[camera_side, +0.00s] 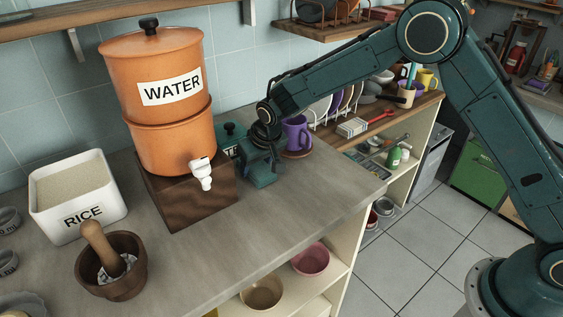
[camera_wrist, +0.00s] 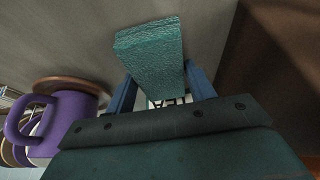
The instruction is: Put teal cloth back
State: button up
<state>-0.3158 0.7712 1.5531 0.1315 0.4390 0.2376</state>
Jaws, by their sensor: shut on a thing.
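The teal cloth (camera_wrist: 150,48) is a folded, textured block in the wrist view. My gripper (camera_wrist: 160,88) is shut on it, with a blue finger on either side. In the side view my gripper (camera_side: 262,160) points down close over the counter, between the water dispenser's wooden stand and the purple mug. The cloth is a small teal block under it (camera_side: 262,178). I cannot tell whether the cloth touches the counter.
The orange water dispenser (camera_side: 158,105) stands on a wooden block (camera_side: 200,200) left of my gripper. A teal lidded tin (camera_side: 230,138) is close behind. A purple mug (camera_side: 297,133) on a saucer (camera_side: 297,154) is at right. The counter front (camera_side: 310,190) is clear.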

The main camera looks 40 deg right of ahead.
jog(key=shift+f, duration=0.25)
jog(key=shift+f, duration=0.15)
jog(key=o, duration=1)
jog(key=shift+c, duration=0.2)
jog(key=v, duration=1.2)
